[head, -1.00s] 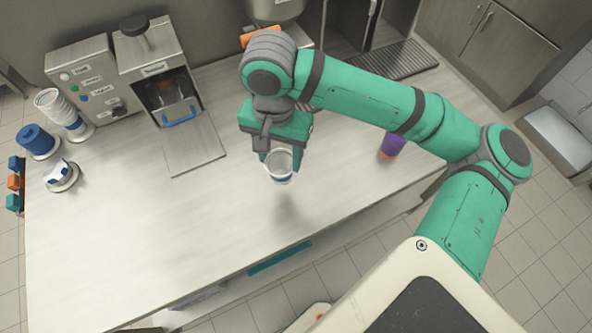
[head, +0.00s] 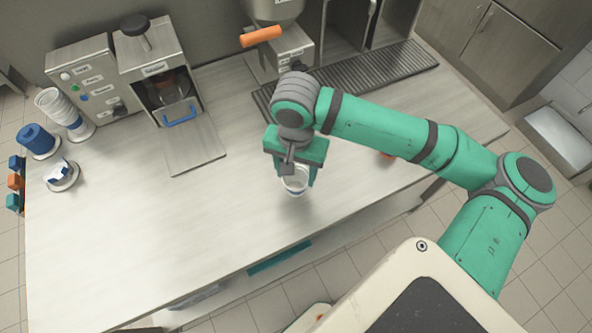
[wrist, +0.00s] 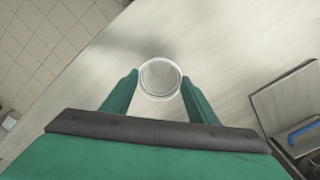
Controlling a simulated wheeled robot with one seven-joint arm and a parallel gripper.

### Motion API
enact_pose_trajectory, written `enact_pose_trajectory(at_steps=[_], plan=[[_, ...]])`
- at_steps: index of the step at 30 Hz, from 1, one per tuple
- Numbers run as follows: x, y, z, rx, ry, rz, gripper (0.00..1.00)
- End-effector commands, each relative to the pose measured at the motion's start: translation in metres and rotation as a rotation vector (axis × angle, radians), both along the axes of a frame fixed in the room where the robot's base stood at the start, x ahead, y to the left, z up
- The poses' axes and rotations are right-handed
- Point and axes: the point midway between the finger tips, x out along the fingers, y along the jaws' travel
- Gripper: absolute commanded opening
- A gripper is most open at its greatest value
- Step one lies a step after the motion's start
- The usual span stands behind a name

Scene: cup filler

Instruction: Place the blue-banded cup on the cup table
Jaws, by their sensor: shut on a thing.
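The blue-banded cup (head: 296,183) is white and clear with a blue band, and is held upright in my gripper (head: 296,177). In the wrist view the cup (wrist: 160,78) is seen from above, with its round open rim between the two green fingers of my gripper (wrist: 160,88). The gripper is shut on the cup. The cup is over the pale steel counter (head: 215,225), with a soft shadow below it. No separate cup table can be made out for sure.
A machine with a blue handle (head: 180,116) and an orange-handled dispenser (head: 262,37) stand at the back. A drip grate (head: 375,70) lies at back right. The front middle counter is clear.

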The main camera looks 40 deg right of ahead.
Motion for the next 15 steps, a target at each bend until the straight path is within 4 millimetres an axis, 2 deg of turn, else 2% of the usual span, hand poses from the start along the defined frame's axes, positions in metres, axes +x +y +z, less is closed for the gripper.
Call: enact_pose_trajectory(at_steps=[2, 3, 5, 15], plan=[[-0.0003, 0.0001, -0.0021, 0.001, 0.001, -0.001, 0.23], [-0.0003, -0.0002, -0.0027, 0.000, 0.000, -0.002, 0.56], [-0.0003, -0.0003, -0.0024, 0.000, 0.000, -0.001, 0.70], [0.0001, -0.0002, -0.0011, 0.000, 0.000, 0.001, 0.72]])
